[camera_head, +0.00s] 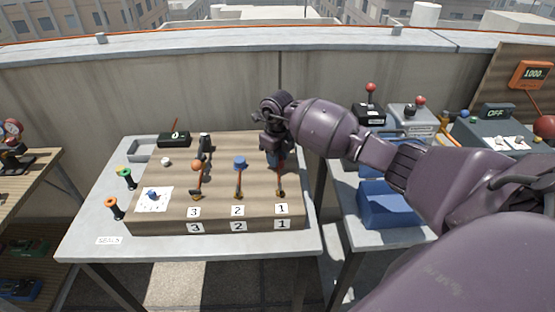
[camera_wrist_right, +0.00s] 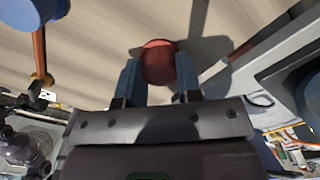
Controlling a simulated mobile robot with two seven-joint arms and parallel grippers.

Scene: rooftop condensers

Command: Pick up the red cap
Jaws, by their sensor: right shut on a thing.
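The red cap (camera_wrist_right: 159,60) shows in the right wrist view, between the two blue-grey fingers of my right gripper (camera_wrist_right: 158,76). The fingers are shut on its sides. In the head view my right gripper (camera_head: 274,156) is above the copper stem (camera_head: 281,180) at label 1 on the wooden block (camera_head: 222,205). The cap is hidden there by the gripper. Whether the cap still touches its stem cannot be told. My left gripper is in neither view.
A blue cap (camera_head: 239,162) on a stem stands at label 2, left of the gripper. An orange cap (camera_head: 197,165) stands at label 3. A grey tray (camera_head: 141,149) and a black box (camera_head: 174,139) are at the back left. Blue bins (camera_head: 385,205) stand on the right table.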

